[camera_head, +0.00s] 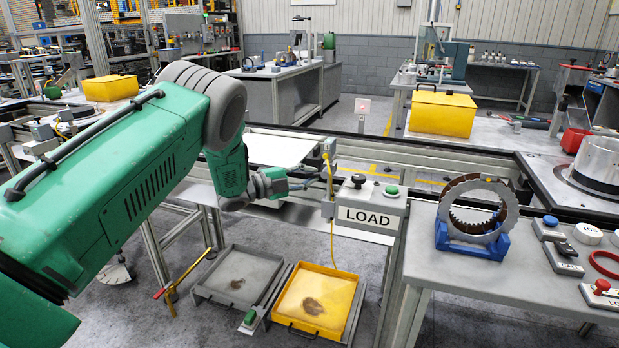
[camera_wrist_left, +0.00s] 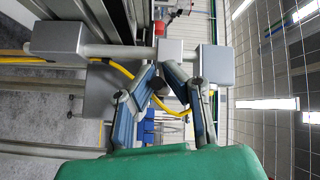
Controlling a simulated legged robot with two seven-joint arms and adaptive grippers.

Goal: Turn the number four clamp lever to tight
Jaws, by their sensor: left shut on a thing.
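My left arm comes in from the left, and its gripper (camera_head: 308,184) is beside a grey post (camera_head: 327,168) with a yellow cable, left of the LOAD box. In the left wrist view the gripper's (camera_wrist_left: 160,76) two fingers lean together, with their tips close to a small grey box (camera_wrist_left: 170,51) on a bar. The fingers are shut on a small part that they mostly hide. I cannot read a number on it or tell for sure that it is the number four clamp lever. My right gripper is not in view.
The LOAD box (camera_head: 369,213) carries a black knob and a green button. A table (camera_head: 450,268) at right holds a ring assembly (camera_head: 478,216) in a blue stand. A grey tray (camera_head: 211,296) and a yellow tray (camera_head: 344,318) lie below. A yellow cable (camera_wrist_left: 122,71) passes close to the fingers.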

